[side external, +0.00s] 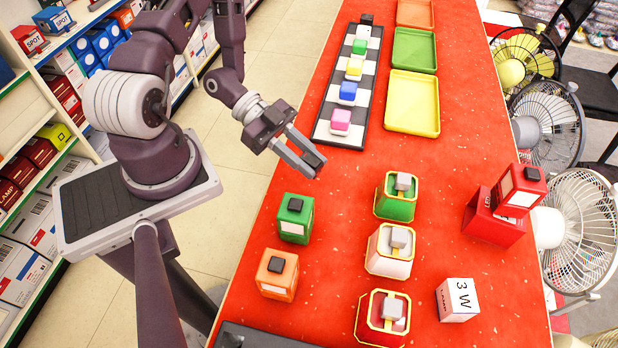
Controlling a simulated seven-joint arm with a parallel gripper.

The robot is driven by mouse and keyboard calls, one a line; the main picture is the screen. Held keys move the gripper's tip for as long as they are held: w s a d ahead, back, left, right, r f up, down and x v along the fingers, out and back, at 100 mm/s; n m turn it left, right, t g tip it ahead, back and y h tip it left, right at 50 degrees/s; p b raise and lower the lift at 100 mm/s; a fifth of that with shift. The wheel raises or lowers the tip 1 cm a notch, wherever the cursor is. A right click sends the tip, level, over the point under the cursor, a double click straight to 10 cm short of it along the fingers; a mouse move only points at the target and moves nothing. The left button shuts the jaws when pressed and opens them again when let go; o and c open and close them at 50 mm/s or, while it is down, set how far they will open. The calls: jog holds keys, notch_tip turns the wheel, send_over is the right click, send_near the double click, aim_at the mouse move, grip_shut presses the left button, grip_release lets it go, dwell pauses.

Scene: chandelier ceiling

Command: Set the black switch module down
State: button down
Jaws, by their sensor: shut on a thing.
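My gripper (306,160) is over the left part of the red table, with its two grey fingers pointing down and to the right. It is shut on a small dark block, the black switch module (315,159), mostly hidden between the fingertips. The module appears to be held above the table, clear of the other objects. A black-and-white checkered strip (329,133) lies behind the gripper. It carries a row of small cubes, among them pink (341,120), blue (347,92) and green (360,46), with a dark block (366,19) at its far end.
Green (295,220) and orange (278,275) boxes stand in front of the gripper. Green (396,203), white (388,265) and red (367,325) holders stand to the right. Yellow (412,128), green and orange trays line the back. Red table is bare around the gripper.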

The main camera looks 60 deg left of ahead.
aim_at(308, 186)
notch_tip(308, 186, down, 5)
dwell(0.3)
jog(key=c, duration=1.2)
grip_release()
jog(key=shift+f, duration=0.1)
jog(key=shift+o, duration=0.2)
